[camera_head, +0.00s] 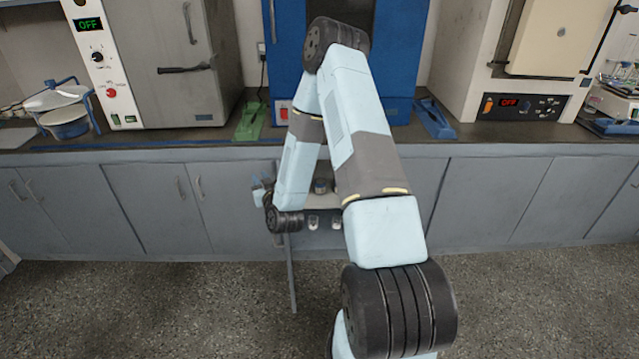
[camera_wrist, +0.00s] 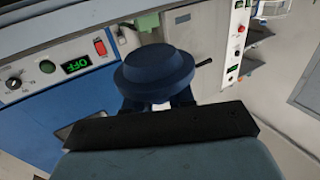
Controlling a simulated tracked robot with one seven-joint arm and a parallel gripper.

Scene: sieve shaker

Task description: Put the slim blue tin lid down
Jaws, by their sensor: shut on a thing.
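The slim blue tin lid (camera_wrist: 155,68) is a dark blue round piece with a raised middle, close to the camera in the wrist view. My gripper (camera_wrist: 158,103) is shut on it; the fingers show only in part beneath the lid. In the head view my gripper (camera_head: 262,190) hangs in front of the grey cupboards, below the worktop, partly hidden by my arm. I cannot clearly make out the lid there.
The worktop (camera_head: 400,143) carries a blue machine (camera_head: 288,50), a pale oven (camera_head: 150,60) and another oven (camera_head: 520,105). A green stand (camera_head: 250,122) and a blue stand (camera_head: 433,118) flank the blue machine. Small containers (camera_head: 320,186) stand low behind my arm.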

